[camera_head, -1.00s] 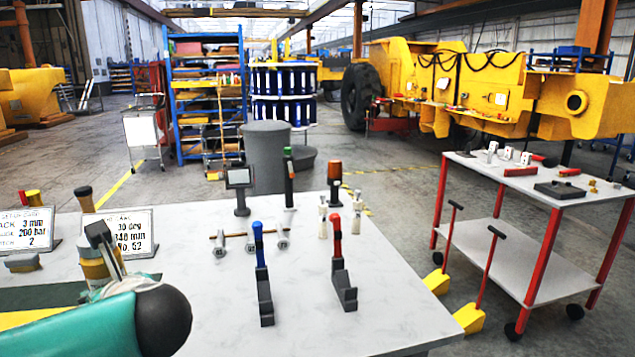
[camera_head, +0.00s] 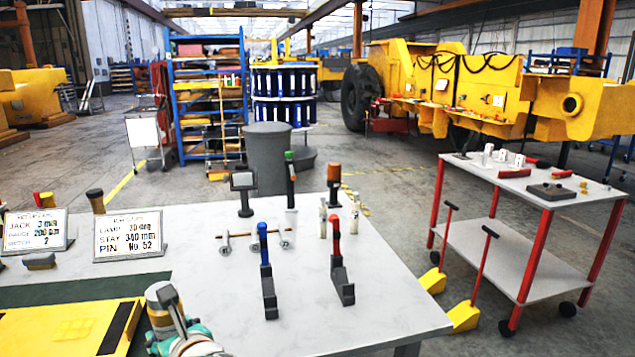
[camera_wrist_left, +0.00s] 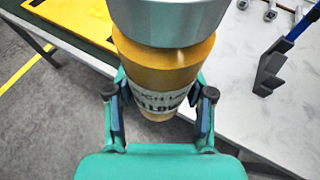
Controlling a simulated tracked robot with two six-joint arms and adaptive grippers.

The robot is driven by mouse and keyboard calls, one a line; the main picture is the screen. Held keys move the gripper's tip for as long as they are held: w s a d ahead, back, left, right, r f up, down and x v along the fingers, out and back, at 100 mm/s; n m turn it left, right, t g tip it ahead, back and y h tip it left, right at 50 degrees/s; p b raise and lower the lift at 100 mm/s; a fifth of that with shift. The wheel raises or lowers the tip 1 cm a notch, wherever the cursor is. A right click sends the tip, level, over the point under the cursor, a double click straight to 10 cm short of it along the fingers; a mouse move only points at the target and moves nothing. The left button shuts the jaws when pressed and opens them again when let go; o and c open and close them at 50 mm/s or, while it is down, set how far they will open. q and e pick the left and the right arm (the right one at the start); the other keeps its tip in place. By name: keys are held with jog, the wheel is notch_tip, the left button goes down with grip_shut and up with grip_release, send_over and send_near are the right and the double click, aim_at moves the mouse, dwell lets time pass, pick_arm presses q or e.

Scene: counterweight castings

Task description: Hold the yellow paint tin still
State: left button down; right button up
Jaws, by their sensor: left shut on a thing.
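The yellow paint tin (camera_wrist_left: 165,60) is between my left gripper's fingers (camera_wrist_left: 160,105) in the left wrist view. It has a grey metal top, a yellow-tan body and a white label, partly hidden, with letters like "LLOW". Both fingers press on its sides, so the gripper is shut on it. In the head view the tin (camera_head: 160,295) shows at the bottom, left of centre, above my left gripper (camera_head: 178,325), near the table's front edge. Its lower part is hidden there, and I cannot tell whether it touches the table. My right gripper is in neither view.
A blue-handled tool (camera_head: 264,262) and a red-handled tool (camera_head: 338,258) stand to the right. Bare white tabletop (camera_head: 215,275) lies between.

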pick_arm(q)
jog(key=s+d+f+n+g+p, duration=0.1)
jog(key=s+d+f+p, duration=0.1)
jog(key=f, duration=0.6)
jog(key=s+d+f+n+y+p, duration=0.1)
jog(key=s+d+f, duration=0.2)
jog(key=f, duration=0.6)
jog(key=shift+s+f+g+y+p, duration=0.2)
jog(key=shift+s+g+y+p, duration=0.15)
jog(key=shift+s, duration=0.45)
jog(key=w+d+f+m+t+h, duration=0.2)
jog(key=d+m+t+h, duration=0.3)
jog(key=d, duration=1)
jog(key=m+h, duration=0.3)
jog(key=shift+d, duration=0.15)
